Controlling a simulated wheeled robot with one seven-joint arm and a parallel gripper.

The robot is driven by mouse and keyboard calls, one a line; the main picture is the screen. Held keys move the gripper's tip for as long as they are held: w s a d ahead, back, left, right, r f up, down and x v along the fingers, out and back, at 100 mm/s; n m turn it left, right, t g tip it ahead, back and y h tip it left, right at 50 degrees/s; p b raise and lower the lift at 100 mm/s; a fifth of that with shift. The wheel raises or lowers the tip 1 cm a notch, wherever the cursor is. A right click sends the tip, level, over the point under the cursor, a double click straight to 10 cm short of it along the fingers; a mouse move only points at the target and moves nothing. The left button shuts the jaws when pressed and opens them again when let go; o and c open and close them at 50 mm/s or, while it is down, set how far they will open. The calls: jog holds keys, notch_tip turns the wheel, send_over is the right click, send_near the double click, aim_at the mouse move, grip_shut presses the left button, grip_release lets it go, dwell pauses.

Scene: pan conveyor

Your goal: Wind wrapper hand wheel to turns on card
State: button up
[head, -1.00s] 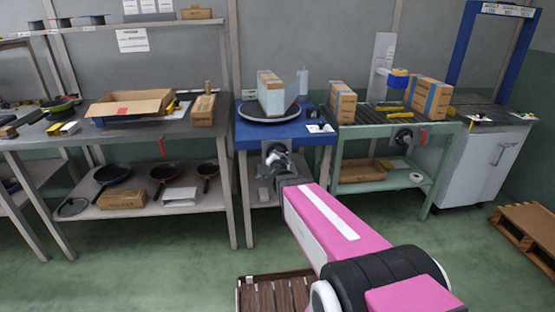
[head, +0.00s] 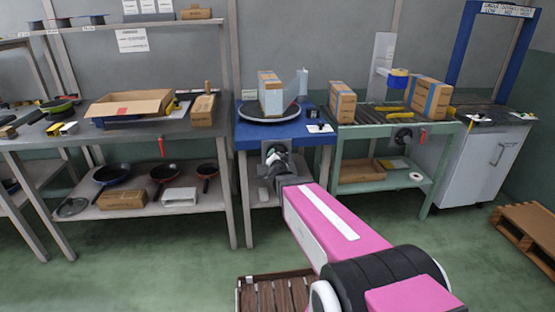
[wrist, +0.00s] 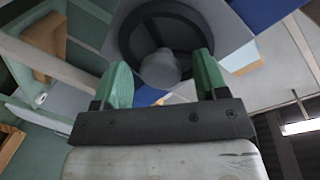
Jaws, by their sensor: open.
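The blue wrapper stand (head: 285,130) carries a dark round turntable (head: 250,112) with a carton (head: 270,94) on it, partly covered by pale film. A dark hand wheel with a grey knob (wrist: 160,68) fills the upper middle of the wrist view. My gripper (wrist: 162,75) is open, with its green fingers on either side of the knob and a gap to each. In the head view my gripper (head: 276,158) is at the front of the blue stand and hides most of the wheel. A small white card (head: 320,128) lies on the stand top; its writing is too small to read.
A roller conveyor (head: 375,122) with cartons stands to the right, with its own black wheel (head: 403,136). A bench (head: 60,135) with pans and an open box stands to the left.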

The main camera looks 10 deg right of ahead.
jog(key=s+a+r, duration=0.1)
jog(key=s, duration=0.9)
jog(key=shift+s, duration=0.3)
jog(key=shift+a, duration=0.1)
jog(key=s+f+n+g+y, duration=0.4)
jog(key=s+f+n+g, duration=0.45)
jog(key=f+g, duration=0.35)
jog(key=s+d+f+n+g+h, duration=0.1)
jog(key=s+d+g+h, duration=0.1)
jog(key=s+d+g, duration=0.2)
jog(key=shift+s+d+n+g, duration=0.35)
jog(key=shift+s+d, duration=0.2)
jog(key=shift+s, duration=0.7)
dwell(0.3)
